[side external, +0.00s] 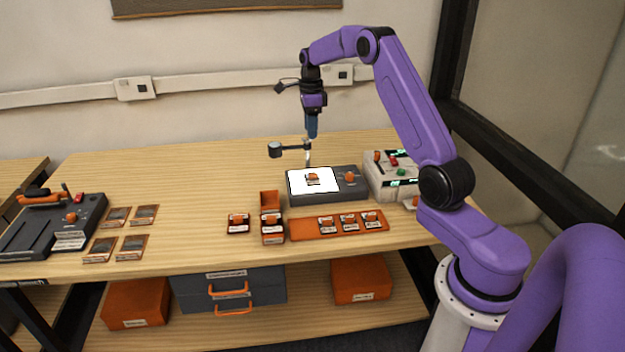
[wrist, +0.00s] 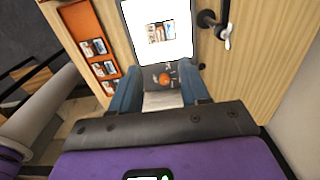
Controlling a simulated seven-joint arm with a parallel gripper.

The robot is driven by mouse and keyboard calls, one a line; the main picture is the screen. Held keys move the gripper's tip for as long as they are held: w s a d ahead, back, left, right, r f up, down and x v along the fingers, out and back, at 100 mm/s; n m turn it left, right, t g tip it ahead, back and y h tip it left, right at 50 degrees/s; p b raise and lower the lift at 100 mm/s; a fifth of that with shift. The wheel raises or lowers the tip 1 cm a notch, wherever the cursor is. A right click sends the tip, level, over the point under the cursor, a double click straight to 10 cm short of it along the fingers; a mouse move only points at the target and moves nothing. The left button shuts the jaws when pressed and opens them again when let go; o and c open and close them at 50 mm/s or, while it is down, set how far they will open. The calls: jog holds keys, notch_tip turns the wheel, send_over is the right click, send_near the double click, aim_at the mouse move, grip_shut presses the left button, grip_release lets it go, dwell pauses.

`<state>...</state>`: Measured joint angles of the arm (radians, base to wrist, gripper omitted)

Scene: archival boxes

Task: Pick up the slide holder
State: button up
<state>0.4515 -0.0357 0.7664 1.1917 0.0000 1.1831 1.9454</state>
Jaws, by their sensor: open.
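Which object is the slide holder is not certain. A small framed slide piece with an orange top (side external: 313,178) lies on the white lit panel of the grey light box (side external: 342,190). It also shows in the wrist view (wrist: 160,34). Other slide holders (side external: 349,224) lie in the orange tray (side external: 300,231). More stand by it, one at the left (side external: 238,224) and a stack (side external: 272,230). My gripper (side external: 311,133) is above the back of the light box, pointing down. In the wrist view its blue fingers (wrist: 162,88) are apart, with nothing held between them.
A magnifier on a stand (side external: 280,149) is close beside my gripper. A pale control box (side external: 392,175) with coloured buttons stands right of the light box. A dark device (side external: 58,222) and several flat slides (side external: 117,216) are at the left. The table between is clear.

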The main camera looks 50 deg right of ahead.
send_over(312, 173)
notch_tip(312, 173, down, 10)
jog(key=shift+w+a+f, duration=0.1)
jog(key=shift+f, duration=0.15)
jog(key=shift+d+f, duration=0.15)
jog(key=shift+f, duration=1.2)
jog(key=shift+d+f, duration=0.1)
jog(key=shift+f, duration=1.2)
grip_shut()
